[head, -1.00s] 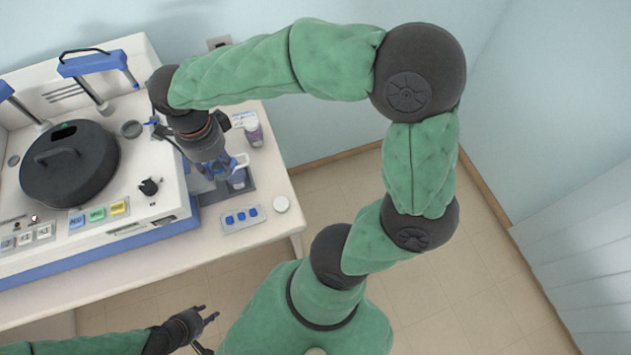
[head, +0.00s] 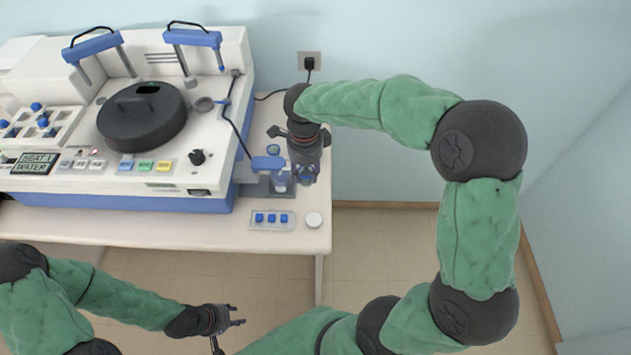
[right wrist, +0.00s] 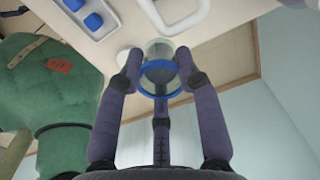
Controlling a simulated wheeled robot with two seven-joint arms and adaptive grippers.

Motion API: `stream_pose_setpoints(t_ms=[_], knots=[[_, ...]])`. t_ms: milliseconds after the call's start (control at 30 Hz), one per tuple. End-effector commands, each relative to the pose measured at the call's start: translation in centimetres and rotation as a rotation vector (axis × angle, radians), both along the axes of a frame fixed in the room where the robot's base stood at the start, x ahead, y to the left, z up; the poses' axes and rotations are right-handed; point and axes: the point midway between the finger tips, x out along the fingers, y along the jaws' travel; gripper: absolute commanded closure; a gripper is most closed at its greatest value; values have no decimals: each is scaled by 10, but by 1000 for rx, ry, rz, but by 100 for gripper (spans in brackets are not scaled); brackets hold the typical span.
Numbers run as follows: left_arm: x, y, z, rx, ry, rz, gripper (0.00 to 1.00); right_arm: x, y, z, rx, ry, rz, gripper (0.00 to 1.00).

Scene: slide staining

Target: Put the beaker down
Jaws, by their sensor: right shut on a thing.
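The beaker (right wrist: 160,75) is clear with a blue ring at its near end in the right wrist view. My right gripper (right wrist: 160,78) is shut on it, with fingers on both sides. In the head view my right gripper (head: 306,174) points down over the right end of the table, just right of a small white and blue device. Its fingers and arm largely hide the beaker there. I cannot tell whether the beaker touches the tabletop. My left gripper (head: 228,330) is open and empty, low in the head view, in front of the table.
A tray with several blue caps (head: 272,219) and a white round lid (head: 313,219) lie near the table's front right corner. The staining machine (head: 150,180) with a black round lid (head: 142,118) fills the left. A power cord (head: 270,96) runs to the wall outlet.

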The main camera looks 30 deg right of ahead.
Motion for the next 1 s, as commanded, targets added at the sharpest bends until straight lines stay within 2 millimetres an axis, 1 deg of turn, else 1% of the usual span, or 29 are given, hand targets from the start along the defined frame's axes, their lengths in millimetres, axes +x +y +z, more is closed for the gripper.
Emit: stream_pose_setpoints(t_ms=[33,200,467,533,700,800,1000], knots=[[0,0,-5,0,0,0,60,2,-6,-14,0,8,-1,90],[0,0,-10,0,1,0,60,10,-23,-36,0,7,0,90],[0,0,-13,0,1,0,60,16,-32,-47,0,4,1,90],[0,0,-15,0,1,0,60,17,-36,-54,0,6,1,90],[0,0,-21,0,1,0,60,17,-37,-78,0,6,2,90],[0,0,-21,0,1,0,60,18,-36,-83,0,4,2,90],[0,0,-21,0,1,0,60,18,-36,-82,0,4,2,90]])
